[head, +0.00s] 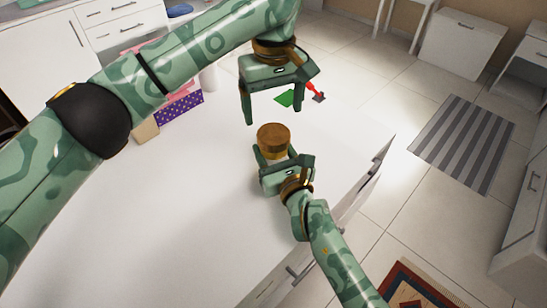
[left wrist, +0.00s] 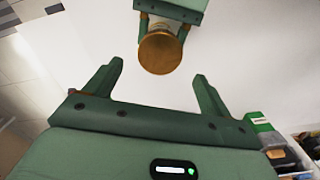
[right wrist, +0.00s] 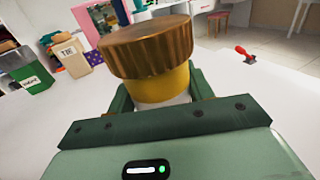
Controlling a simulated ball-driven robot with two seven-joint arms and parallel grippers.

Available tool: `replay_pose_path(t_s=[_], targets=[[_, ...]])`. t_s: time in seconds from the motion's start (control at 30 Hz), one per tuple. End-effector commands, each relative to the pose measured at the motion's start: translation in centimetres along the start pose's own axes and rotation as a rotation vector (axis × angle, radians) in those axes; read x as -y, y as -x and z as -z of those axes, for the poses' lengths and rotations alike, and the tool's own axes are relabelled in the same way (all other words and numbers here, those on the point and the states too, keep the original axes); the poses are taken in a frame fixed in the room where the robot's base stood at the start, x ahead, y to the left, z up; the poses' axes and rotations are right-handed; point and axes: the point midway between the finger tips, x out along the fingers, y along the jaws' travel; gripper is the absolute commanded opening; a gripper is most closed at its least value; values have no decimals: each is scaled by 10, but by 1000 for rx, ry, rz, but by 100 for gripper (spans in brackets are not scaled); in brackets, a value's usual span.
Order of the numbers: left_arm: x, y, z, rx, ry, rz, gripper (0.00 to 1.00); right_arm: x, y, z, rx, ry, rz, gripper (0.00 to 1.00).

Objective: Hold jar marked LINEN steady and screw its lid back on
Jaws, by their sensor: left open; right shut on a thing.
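The jar (right wrist: 162,101) stands in my right gripper (head: 274,160), whose fingers are shut on its sides. It has a yellow band and a pale lower part; no LINEN mark shows. A wide brown ribbed lid (right wrist: 147,46) sits on top of the jar and looks about level; whether it is threaded tight I cannot tell. The lid also shows from above in the head view (head: 273,137) and the left wrist view (left wrist: 160,53). My left gripper (head: 274,103) is open and empty, above and beyond the lid in the head view, apart from it.
The white top (head: 190,200) around the jar is mostly clear. Labelled containers (right wrist: 70,54) and a purple dotted box (head: 180,108) stand at the left.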

Motion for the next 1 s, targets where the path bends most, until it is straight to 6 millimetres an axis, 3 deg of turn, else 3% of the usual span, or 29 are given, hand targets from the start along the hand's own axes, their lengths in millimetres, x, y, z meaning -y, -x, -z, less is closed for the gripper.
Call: replay_pose_path(t_s=[0.2,0.4,0.8,0.83,1.0], targets=[[0,-36,-1,4,0,1,83,0,0,0,-1,-1,0,0],[0,-60,-1,2,0,0,83,0,0,0,-1,-1,0,0],[0,-67,0,0,0,0,83,0,0,0,-1,0,0,0],[0,-67,0,0,0,0,80,0,0,0,-1,0,0,0],[0,-67,0,0,0,0,36,0,0,0,-1,-1,0,0]])
